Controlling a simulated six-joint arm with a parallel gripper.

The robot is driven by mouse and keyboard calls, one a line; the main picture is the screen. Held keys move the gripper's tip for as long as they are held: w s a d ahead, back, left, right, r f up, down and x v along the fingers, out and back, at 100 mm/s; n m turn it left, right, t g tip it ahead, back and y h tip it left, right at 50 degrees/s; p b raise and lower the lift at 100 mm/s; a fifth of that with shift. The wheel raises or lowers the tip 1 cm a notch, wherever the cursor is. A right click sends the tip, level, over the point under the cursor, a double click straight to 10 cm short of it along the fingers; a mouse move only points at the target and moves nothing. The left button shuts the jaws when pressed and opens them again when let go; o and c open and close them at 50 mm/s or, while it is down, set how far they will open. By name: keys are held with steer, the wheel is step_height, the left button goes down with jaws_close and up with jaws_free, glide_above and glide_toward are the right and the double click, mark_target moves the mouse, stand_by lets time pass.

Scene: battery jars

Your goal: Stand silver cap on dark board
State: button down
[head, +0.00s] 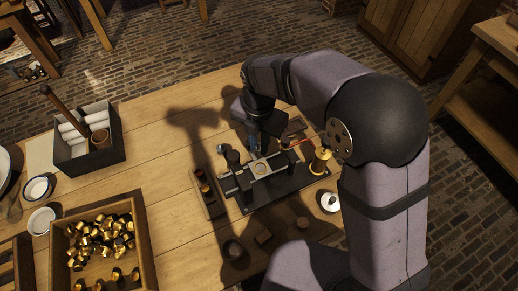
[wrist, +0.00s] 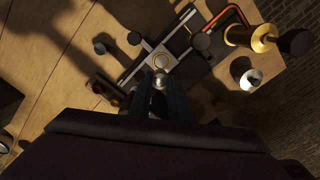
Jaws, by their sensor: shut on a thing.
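In the head view the cap is too small to make out. I cannot tell the cap's height above the board.
A brass post (head: 319,162) stands at the board's right end, with a white-and-black round piece (head: 330,202) nearby. A narrow wooden tray (head: 207,195) lies left of the fixture. A crate of brass pieces (head: 52,245) and a dark box (head: 118,145) stand further left.

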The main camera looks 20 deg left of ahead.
steer(key=w+d+f+m+b, duration=0.1)
steer(key=w+d+m, duration=0.15)
steer(key=w, duration=0.85)
steer(key=w+d+f+m+b, duration=0.15)
steer(key=w+d, duration=0.25)
steer(key=w, duration=0.7)
steer(key=shift+m, duration=0.3)
steer(key=shift+s+d+f+p, duration=0.1)
steer(key=shift+f+p, duration=0.95)
steer(key=shift+f, duration=3.5)
steer(key=shift+f, duration=0.15)
steer(key=c, duration=1.6)
jaws_free()
steer(key=shift+c, duration=0.2)
step_height(320, 180, up, 12)
steer(key=b, duration=0.2)
